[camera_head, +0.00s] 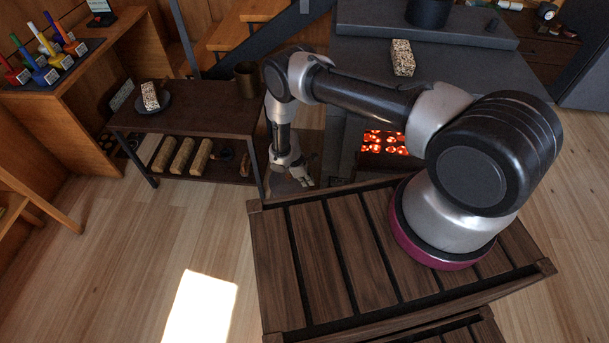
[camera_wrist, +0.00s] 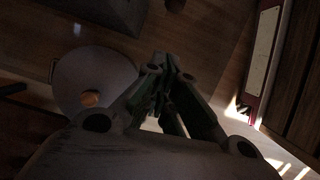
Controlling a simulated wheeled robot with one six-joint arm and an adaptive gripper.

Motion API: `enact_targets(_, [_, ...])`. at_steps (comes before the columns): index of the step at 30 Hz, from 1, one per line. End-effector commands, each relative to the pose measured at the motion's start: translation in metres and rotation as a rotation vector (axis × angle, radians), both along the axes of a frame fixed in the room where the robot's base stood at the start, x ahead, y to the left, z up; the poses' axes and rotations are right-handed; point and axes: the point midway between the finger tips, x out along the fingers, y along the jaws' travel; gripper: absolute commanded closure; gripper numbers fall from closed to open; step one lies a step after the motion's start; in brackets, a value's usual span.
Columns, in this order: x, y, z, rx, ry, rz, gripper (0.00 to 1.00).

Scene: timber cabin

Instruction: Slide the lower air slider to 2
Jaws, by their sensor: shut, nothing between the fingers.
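The dark stove (camera_head: 352,75) stands behind my wooden-topped base, with orange embers (camera_head: 384,143) glowing in its front. I cannot make out the lower air slider or its scale in either view. My gripper (camera_head: 305,180) hangs low at the stove's left side, close to the near edge of the bench. In the wrist view, my gripper (camera_wrist: 160,78) points away from the camera with its fingers together and nothing between them. That view is very dark.
A dark bench (camera_head: 190,120) with split logs (camera_head: 180,156) on its lower shelf stands left of the stove. A speckled block (camera_head: 402,58) lies on the stove top. A pale round thing (camera_wrist: 88,72) shows in the wrist view. Open wooden floor (camera_head: 140,250) lies at the left.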

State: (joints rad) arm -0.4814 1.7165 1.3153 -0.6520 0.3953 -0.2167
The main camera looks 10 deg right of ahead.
Motion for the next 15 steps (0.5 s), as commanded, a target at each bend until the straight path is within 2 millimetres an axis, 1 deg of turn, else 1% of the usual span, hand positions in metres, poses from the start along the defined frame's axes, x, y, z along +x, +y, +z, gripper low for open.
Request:
enact_targets(1, [-0.002,-0.004,-0.012,-0.001,0.002,-0.001,1.0])
enact_targets(4, [-0.003,-0.01,-0.03,-0.001,0.001,-0.001,1.0])
enact_targets(6, [-0.005,-0.023,-0.03,-0.003,0.002,-0.003,1.0])
enact_targets(9, [-0.008,-0.035,-0.032,-0.002,0.001,-0.002,1.0])
enact_targets(12, [-0.01,-0.043,-0.033,-0.001,0.001,-0.002,1.0])
enact_targets(15, [-0.011,-0.046,-0.033,0.0,0.0,-0.001,1.0])
